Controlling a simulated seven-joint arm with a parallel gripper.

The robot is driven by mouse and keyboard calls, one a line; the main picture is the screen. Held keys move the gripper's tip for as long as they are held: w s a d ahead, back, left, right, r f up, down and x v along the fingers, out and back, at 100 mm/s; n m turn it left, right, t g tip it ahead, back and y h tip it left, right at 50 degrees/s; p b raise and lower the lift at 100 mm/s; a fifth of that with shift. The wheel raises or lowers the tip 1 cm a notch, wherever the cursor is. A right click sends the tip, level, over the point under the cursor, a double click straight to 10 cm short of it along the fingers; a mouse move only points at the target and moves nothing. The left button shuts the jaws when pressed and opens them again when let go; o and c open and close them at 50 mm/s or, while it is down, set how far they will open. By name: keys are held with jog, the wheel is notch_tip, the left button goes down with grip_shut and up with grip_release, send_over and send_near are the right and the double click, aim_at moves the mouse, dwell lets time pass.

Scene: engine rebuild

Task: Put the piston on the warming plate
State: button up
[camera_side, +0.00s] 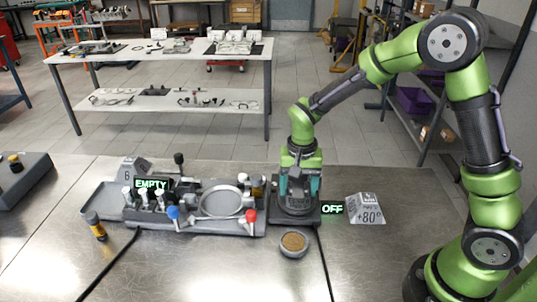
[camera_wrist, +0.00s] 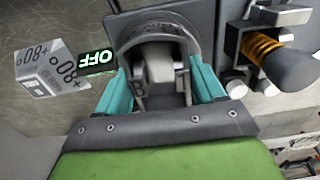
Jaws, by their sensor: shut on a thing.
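The grey piston (camera_side: 296,201) is between the teal fingers of my gripper (camera_side: 298,188), upright over the dark warming plate (camera_side: 311,220). In the wrist view, my gripper (camera_wrist: 163,85) is shut on the piston (camera_wrist: 161,64), with a finger on each side of its round dark rim. The piston looks low, at or just above the plate; I cannot tell whether it touches. A green OFF sign (camera_side: 332,209) stands beside the plate and also shows in the wrist view (camera_wrist: 93,61). The piston covers much of the plate.
A grey +80° block (camera_side: 366,209) stands right of the plate. The tray (camera_side: 103,193) with levers, a ring and an EMPTY sign (camera_side: 151,184) lies close on the left. A round dish (camera_side: 293,244) stands in front. Dark cables cross the bench; its right side is clear.

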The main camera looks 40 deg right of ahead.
aim_at(298, 195)
jog(key=o, duration=1.4)
jog(key=shift+f, duration=0.1)
notch_tip(298, 195, up, 12)
jog(key=r, duration=0.1)
jog(key=shift+s+r+n+t+y, duration=0.35)
jog(key=shift+s+r+n+t, duration=0.65)
jog(key=shift+s, duration=1.6)
jog(key=shift+s+r+n+t+y, duration=0.3)
jog(key=shift+s+r+n+t, duration=0.7)
jog(key=shift+s, duration=1.6)
jog(key=shift+s+r+n+t+y, duration=0.45)
jog(key=shift+s+r+t, duration=1)
jog(key=shift+s, duration=1.15)
jog(key=shift+f, duration=0.1)
